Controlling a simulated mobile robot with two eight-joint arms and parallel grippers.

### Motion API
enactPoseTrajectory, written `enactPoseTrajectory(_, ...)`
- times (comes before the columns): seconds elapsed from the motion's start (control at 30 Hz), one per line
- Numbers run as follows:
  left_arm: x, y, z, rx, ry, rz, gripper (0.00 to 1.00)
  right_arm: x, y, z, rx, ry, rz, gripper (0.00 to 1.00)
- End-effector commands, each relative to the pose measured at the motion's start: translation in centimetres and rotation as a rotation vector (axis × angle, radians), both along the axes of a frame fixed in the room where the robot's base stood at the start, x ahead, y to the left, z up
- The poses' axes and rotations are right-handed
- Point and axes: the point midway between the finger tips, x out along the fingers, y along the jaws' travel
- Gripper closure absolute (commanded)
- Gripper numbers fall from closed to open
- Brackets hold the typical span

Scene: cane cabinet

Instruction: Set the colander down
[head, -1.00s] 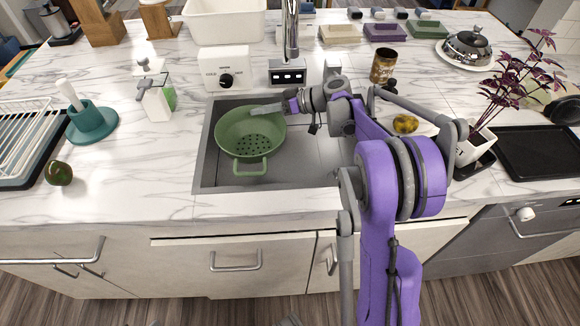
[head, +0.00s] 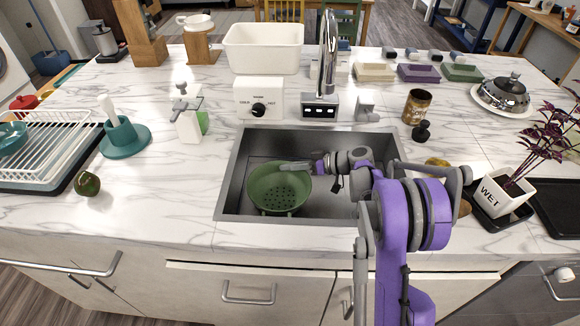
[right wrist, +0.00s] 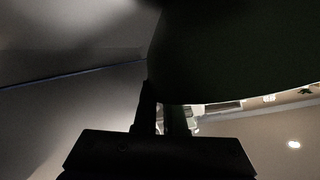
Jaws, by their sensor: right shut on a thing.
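The green colander (head: 268,182), a bowl with holes in its bottom, sits low inside the grey sink (head: 233,190), in its left part. I cannot tell whether it touches the sink floor. My right gripper (head: 288,166) reaches in from the right and is shut on the colander's rim at its far right side. In the right wrist view, which is very dark, the colander (right wrist: 240,50) fills the upper right above my fingers (right wrist: 165,120). My left gripper is not in view.
The faucet (head: 326,65) stands behind the sink. A soap dispenser (head: 190,122) and a teal holder (head: 124,137) are to the left, an avocado (head: 88,183) farther left. A brown jar (head: 416,106) and a potted plant (head: 500,192) are to the right. The sink's right part is mostly behind my arm.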

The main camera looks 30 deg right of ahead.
Motion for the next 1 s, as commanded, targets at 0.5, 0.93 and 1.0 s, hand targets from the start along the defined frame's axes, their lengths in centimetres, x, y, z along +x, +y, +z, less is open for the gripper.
enactPoseTrajectory(0.5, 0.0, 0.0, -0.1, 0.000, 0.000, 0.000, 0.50, 0.0, 0.0, -0.2, 0.000, 0.000, 0.000, 0.61)
enactPoseTrajectory(0.93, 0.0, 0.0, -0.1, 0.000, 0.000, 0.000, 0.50, -3.8, -4.1, 2.1, -0.001, 0.000, -0.005, 0.61)
enactPoseTrajectory(1.0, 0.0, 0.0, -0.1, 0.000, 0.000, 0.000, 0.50, -4.8, -5.1, 2.6, -0.001, 0.000, -0.005, 0.61)
